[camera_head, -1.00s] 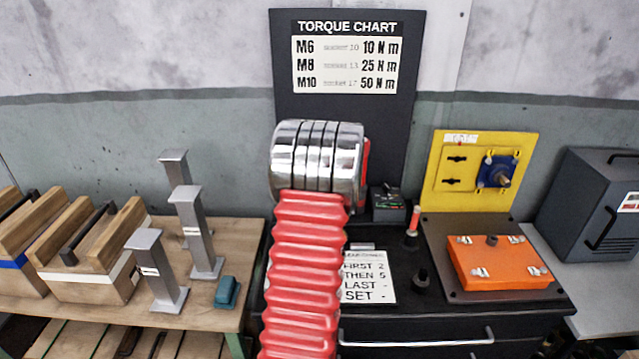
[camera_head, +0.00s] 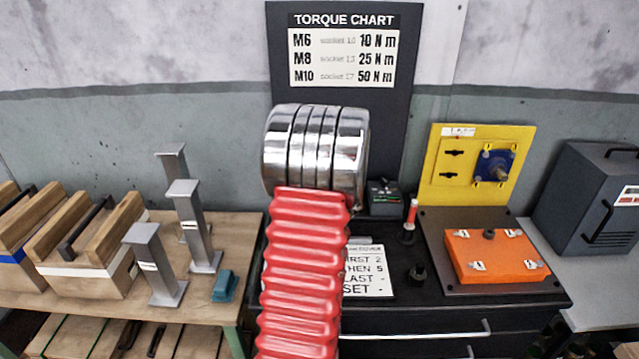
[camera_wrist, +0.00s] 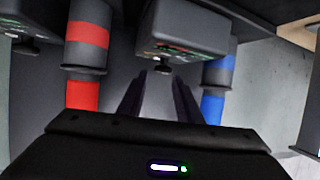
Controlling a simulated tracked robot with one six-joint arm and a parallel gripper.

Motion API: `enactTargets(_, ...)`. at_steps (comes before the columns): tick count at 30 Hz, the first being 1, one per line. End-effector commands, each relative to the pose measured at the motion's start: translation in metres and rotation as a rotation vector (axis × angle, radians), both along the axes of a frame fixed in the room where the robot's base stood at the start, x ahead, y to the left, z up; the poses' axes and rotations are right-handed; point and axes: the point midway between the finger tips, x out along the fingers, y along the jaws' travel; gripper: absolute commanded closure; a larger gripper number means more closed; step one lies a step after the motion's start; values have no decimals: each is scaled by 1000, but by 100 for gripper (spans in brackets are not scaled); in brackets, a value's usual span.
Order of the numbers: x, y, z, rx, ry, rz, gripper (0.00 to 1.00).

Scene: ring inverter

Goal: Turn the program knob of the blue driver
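In the wrist view a blue-banded driver (camera_wrist: 218,72) shows at the right, partly covered by a dark box (camera_wrist: 188,25) with small coloured marks. A small dark knob (camera_wrist: 162,68) sticks out of this box. My gripper (camera_wrist: 160,80) has its two dark fingers apart, with the knob just beyond the gap between their tips. I cannot tell whether the fingers touch it. In the head view my arm hides my gripper and the blue driver; one dark box (camera_head: 384,198) shows right of the arm.
A red-banded driver (camera_wrist: 88,38) and a second dark box (camera_wrist: 45,15) are at the left in the wrist view. The head view shows a white card (camera_head: 367,272), an orange box (camera_head: 495,258), a yellow panel (camera_head: 440,180) and grey posts (camera_head: 155,265) on the left bench.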

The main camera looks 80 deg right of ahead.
Motion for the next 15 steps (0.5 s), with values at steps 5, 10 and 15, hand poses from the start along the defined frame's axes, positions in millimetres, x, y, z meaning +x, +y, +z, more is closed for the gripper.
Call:
enactTargets(5,-9,21,10,-1,0,0,68)
enactTargets(10,-17,39,18,1,0,-1,68)
enactTargets(15,-25,58,25,1,2,-2,68)
